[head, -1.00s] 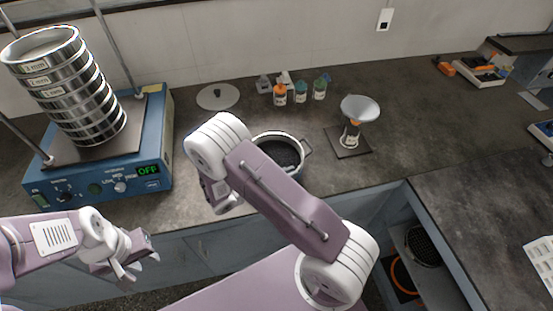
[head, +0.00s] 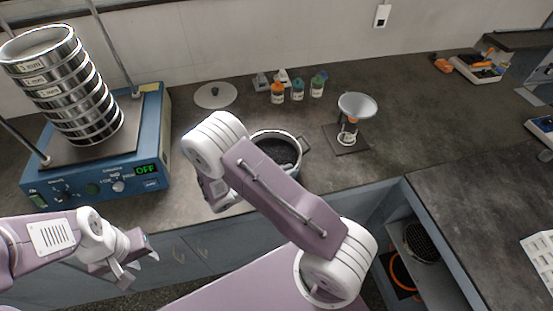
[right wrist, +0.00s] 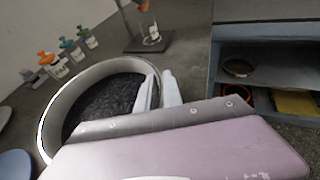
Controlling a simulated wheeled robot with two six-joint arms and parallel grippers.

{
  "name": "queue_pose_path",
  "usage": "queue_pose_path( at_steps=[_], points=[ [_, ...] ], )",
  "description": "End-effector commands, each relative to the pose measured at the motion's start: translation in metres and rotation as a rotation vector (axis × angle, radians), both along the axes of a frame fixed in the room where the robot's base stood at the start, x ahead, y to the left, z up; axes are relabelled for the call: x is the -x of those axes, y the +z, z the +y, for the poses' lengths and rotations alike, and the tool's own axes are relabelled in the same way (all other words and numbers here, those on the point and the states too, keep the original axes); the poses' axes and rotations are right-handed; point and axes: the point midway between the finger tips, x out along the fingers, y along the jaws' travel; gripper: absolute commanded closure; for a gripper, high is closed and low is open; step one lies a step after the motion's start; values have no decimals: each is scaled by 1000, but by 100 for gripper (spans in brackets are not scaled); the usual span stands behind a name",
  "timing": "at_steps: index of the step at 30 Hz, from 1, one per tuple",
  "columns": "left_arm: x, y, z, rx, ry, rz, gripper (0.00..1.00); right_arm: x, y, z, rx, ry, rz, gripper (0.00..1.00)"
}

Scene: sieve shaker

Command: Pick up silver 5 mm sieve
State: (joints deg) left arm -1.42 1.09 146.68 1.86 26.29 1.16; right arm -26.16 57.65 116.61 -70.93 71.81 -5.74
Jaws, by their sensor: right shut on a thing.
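A stack of silver sieves (head: 75,88) stands tilted in the picture on the blue shaker (head: 150,120) at the left. Its upper rings bear small "mm" labels; I cannot read for sure which is 5 mm. A silver round pan (head: 297,172) with a side handle holds dark grains at mid bench; it also shows in the right wrist view (right wrist: 62,98). My left gripper (head: 140,268) is open and empty in front of the bench, below the shaker.
A grey lid (head: 215,95) lies behind the pan, with small bottles (head: 297,90) to its right. A funnel (head: 357,105) stands over a jar on a dark plate. A dark mesh sieve (head: 420,242) and an orange ring (head: 402,272) are on low shelves. Shaker rods flank the stack.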

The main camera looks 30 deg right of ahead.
Motion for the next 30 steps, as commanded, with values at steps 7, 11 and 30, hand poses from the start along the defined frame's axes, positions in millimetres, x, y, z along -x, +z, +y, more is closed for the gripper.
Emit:
queue_pose_path(
  at_steps=[7,11,30],
  points=[
    [0,11,0,0,0,0,68,0,11,1,-6,2,2,100],
    [0,31,0,0,0,0,68,0,34,1,-4,1,0,100],
    [0,85,0,0,0,0,68,101,107,-46,0,0,1,100]
  ],
)
